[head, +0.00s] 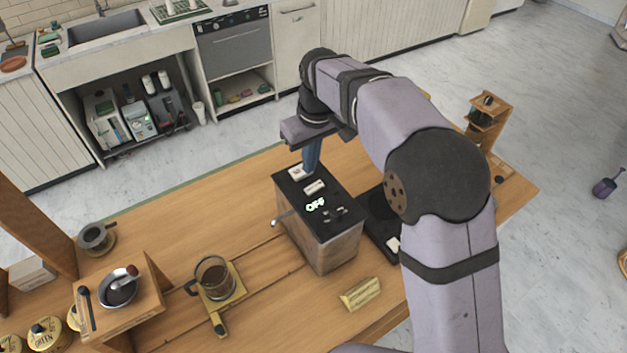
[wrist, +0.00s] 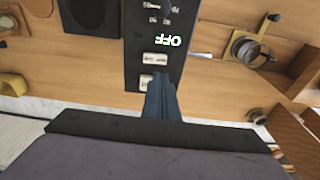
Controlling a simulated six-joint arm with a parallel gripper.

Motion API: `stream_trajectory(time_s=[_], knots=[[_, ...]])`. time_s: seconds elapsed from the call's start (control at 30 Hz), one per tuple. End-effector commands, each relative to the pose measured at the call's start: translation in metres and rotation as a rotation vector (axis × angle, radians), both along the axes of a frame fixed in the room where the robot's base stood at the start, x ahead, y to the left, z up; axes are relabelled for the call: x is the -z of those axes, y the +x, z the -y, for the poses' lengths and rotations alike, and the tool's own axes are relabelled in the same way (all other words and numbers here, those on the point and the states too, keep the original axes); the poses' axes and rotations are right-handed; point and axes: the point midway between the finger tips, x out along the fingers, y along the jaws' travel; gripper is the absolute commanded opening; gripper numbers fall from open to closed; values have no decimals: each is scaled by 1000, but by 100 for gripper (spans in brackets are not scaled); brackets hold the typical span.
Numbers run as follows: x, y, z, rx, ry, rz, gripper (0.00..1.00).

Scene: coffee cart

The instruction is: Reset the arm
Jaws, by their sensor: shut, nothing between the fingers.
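My gripper (head: 311,158) is above the back end of the coffee machine (head: 330,245), near the white switches on its black top. Its blue fingers are together with nothing between them. They show in the wrist view (wrist: 161,85), pointing at the two white switches (wrist: 155,58). Whether the fingertips touch a switch I cannot tell. The machine's top shows a lit "OFF" sign (head: 315,205), which shows upside down in the wrist view (wrist: 168,40).
A glass carafe (head: 215,279) stands on a yellow-framed stand left of the machine. A black plate (head: 375,218) lies right of the machine. The left-middle tabletop is clear.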

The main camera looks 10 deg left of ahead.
Motion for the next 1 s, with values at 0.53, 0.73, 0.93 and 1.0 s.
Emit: stream_trajectory(time_s=[0.53, 0.73, 0.93, 1.0], knots=[[-4, 0, 0, 0, 0, 0, 0], [6, -4, 27, 56, -7, -9, 0], [32, -25, 97, 210, -22, -36, 0], [45, -40, 128, 281, -28, -47, 0]])
